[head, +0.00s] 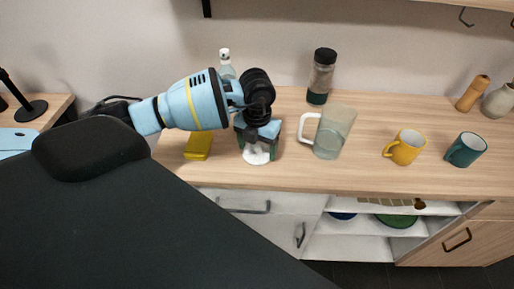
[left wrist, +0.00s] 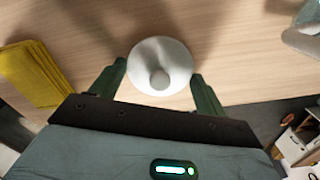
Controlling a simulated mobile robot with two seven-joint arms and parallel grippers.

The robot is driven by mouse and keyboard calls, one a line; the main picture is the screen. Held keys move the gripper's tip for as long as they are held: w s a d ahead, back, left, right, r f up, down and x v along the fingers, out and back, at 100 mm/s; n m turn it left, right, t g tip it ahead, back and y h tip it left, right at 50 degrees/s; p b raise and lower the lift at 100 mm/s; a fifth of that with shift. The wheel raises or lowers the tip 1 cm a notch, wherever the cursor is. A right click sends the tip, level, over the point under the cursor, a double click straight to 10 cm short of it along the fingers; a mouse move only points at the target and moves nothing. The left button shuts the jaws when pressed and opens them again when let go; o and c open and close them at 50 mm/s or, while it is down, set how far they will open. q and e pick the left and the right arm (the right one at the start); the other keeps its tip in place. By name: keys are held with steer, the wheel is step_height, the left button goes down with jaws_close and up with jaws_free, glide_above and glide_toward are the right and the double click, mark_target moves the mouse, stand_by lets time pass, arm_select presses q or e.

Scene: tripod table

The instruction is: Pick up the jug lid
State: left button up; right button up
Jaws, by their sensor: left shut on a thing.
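The jug lid (head: 257,156) is a white round disc with a knob, at the counter's front, left of the jug. It also shows in the left wrist view (left wrist: 150,52), knob toward the camera. My left gripper (head: 259,146) points down over it; its two green fingers are closed on opposite sides of the lid's rim. I cannot tell whether the lid touches the counter. The clear jug (head: 337,133) with a pale handle stands upright, open on top, to the right. My right gripper is not in view.
A folded yellow cloth (head: 198,146) lies left of the lid. Behind stand a bottle (head: 226,62) and a dark-capped jar (head: 321,77). A yellow mug (head: 407,148) and a teal mug (head: 467,150) stand at right. An open shelf (head: 350,244) is below the counter.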

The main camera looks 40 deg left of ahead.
mark_target(257, 146)
arm_select(q)
steer(key=shift+r, duration=0.1)
steer(key=shift+r, duration=0.55)
step_height(257, 146, up, 2)
steer(key=shift+r, duration=0.1)
steer(key=d, duration=0.5)
steer(key=d+r+b, duration=0.1)
steer(key=d, duration=0.4)
steer(key=s+d, duration=0.1)
steer(key=d, duration=0.5)
steer(key=shift+r+b, duration=0.25)
steer(key=shift+b, duration=0.05)
